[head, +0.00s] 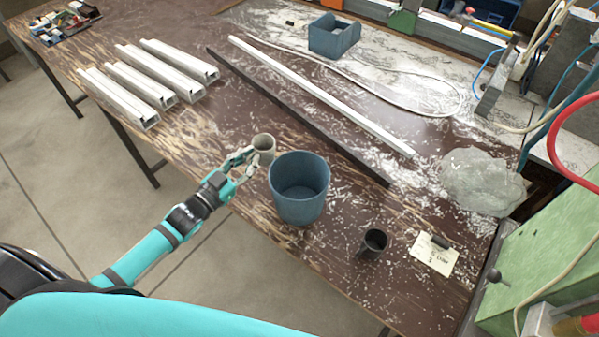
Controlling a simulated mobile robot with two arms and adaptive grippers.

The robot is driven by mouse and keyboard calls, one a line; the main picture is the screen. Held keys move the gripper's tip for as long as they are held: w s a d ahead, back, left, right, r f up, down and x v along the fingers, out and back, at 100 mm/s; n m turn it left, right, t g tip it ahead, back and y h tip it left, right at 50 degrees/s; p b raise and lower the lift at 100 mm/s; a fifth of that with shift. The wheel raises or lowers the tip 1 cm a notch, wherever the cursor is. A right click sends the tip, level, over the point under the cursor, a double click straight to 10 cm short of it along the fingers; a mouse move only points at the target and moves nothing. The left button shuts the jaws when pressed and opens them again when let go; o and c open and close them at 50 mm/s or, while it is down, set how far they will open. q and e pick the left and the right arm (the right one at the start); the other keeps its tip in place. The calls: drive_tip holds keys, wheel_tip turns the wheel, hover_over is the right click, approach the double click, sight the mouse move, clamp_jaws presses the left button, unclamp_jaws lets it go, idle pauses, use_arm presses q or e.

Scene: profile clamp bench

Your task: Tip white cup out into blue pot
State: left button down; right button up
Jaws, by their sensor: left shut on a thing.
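The white cup (264,144) looks greyish-beige in the head view and is nearly upright, just to the upper left of the blue pot. My left gripper (250,156) is shut on the cup from its left side. The blue pot (299,204) stands upright and open on the brown bench, and the inside that shows looks empty. The cup's contents are hard to make out. My right gripper is not in view.
A small dark cup (372,244) stands to the right of the pot, near a paper note (432,257). A crumpled plastic bag (482,182) lies farther right. Long bars (320,95) lie behind the pot, and metal profiles (150,75) lie at the back left.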

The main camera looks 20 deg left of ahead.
use_arm(q)
drive_tip(key=s+d+r+m+h+b, duration=0.1)
drive_tip(key=d+r+m+b, duration=0.4)
drive_tip(key=m, duration=0.8)
drive_tip(key=shift+s+d+h, duration=0.3)
drive_tip(key=shift+s, duration=0.5)
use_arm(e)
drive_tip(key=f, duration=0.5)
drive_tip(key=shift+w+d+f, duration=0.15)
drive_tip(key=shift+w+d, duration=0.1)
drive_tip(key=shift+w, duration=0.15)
use_arm(q)
drive_tip(key=shift+d+r+m+b, duration=0.1)
drive_tip(key=shift+r+m+b, duration=0.05)
drive_tip(key=shift+m+b, duration=0.45)
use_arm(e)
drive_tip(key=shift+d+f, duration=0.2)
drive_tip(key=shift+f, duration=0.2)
